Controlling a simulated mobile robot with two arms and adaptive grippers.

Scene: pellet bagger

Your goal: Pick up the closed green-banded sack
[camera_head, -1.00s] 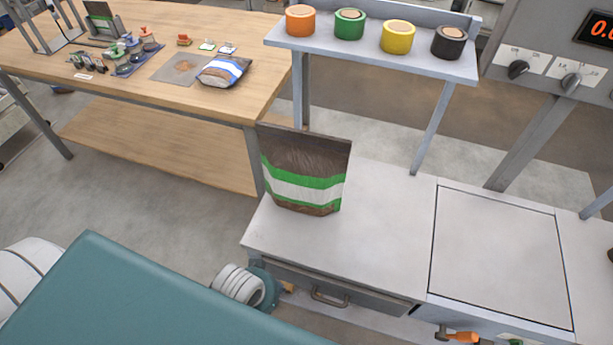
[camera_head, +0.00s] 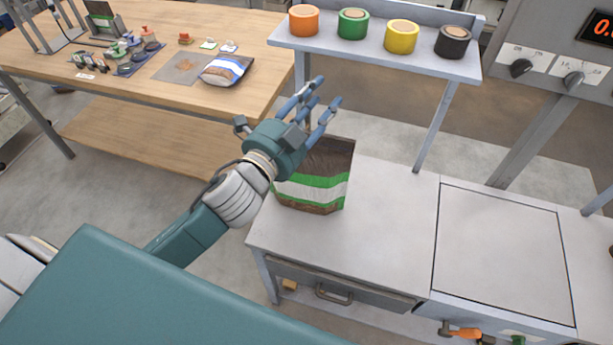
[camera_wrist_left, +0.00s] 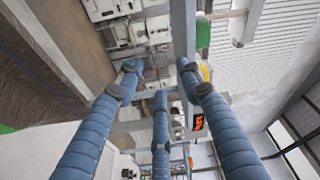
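The closed green-banded sack (camera_head: 318,190) is brown with a green and white band. It stands upright on the left end of the grey bench top (camera_head: 390,225). My left gripper (camera_head: 318,108) is raised in front of the sack's upper left part in the head view and hides it. Its fingers are spread open with nothing between them. In the left wrist view the open fingers (camera_wrist_left: 160,95) point away, and a brown surface with a bit of green, likely the sack (camera_wrist_left: 40,75), shows at the left edge. My right gripper is not in view.
A shelf (camera_head: 375,55) with orange, green, yellow and black rolls stands behind the bench. A wooden table (camera_head: 130,75) at the back left holds a blue-banded sack (camera_head: 226,70) and small items. The bench right of the sack is clear.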

